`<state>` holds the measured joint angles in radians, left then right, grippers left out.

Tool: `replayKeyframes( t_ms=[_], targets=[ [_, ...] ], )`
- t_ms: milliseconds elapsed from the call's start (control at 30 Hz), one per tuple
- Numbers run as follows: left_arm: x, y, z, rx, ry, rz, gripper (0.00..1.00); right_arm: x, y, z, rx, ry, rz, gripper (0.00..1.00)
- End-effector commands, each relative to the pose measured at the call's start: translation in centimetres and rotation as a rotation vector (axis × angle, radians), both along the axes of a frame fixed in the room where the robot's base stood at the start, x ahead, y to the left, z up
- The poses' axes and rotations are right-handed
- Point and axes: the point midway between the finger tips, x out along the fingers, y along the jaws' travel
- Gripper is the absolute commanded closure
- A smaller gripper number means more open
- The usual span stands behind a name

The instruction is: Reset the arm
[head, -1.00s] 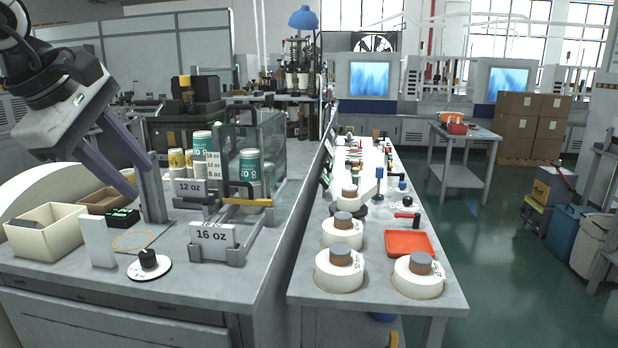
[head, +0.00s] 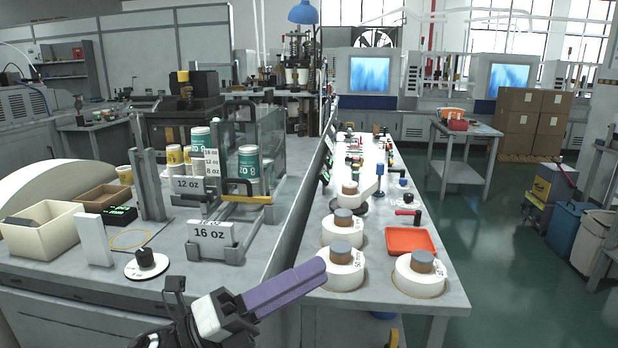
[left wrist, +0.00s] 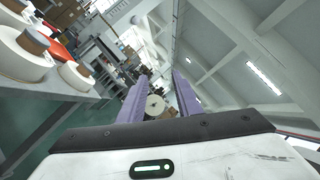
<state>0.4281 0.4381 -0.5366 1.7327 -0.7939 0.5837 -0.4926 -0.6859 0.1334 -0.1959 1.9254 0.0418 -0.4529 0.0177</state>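My left gripper (head: 316,272) is low in the head view, in front of the gap between the two benches. Its purple fingers point right and slightly up, and they overlap each other in this view. In the left wrist view (left wrist: 159,78) the two fingers stand apart with nothing held between them. The gripper is clear of the bench tops as far as I can see. My right gripper is not in view.
White rolls (head: 342,276) and a red tray (head: 410,240) sit on the right bench. The left bench holds a cream bin (head: 45,240), a 16 oz rack (head: 212,240) and a black-knobbed disc (head: 147,268). Open green floor (head: 520,260) lies right.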

Motion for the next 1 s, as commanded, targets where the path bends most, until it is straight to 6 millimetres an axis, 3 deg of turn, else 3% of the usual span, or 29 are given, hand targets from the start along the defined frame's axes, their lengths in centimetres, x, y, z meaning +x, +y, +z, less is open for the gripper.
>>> replayKeyframes(
  t_ms=[133, 267, 367, 467, 600, 700, 800, 900, 1000],
  targets=[
    [1.4, 3.9, -6.9, -0.330, 0.494, 0.158, 0.69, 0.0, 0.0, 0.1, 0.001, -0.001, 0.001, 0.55],
    [0.8, 8.0, -15.5, -0.591, 0.915, 0.316, 0.69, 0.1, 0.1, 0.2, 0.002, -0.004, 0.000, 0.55],
    [-1.5, 10.7, -22.3, -0.758, 1.193, 0.437, 0.69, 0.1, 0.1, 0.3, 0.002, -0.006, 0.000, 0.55],
    [-5.1, 12.7, -28.7, -0.905, 1.442, 0.557, 0.69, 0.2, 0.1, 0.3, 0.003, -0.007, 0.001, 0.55],
    [-11.6, 14.7, -36.3, -1.083, 1.741, 0.722, 0.69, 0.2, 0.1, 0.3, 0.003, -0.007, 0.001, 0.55],
    [-16.1, 15.4, -39.8, -1.181, 1.898, 0.820, 0.69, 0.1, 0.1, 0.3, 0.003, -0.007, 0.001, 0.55],
    [-19.4, 15.7, -42.0, -1.247, 2.001, 0.891, 0.69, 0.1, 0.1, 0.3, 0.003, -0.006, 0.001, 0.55],
    [-21.3, 15.8, -43.1, -1.283, 2.058, 0.931, 0.69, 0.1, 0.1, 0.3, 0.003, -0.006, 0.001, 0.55],
    [-21.9, 15.9, -43.4, -1.296, 2.076, 0.944, 0.69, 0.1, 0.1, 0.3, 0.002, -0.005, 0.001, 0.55]
  ],
)
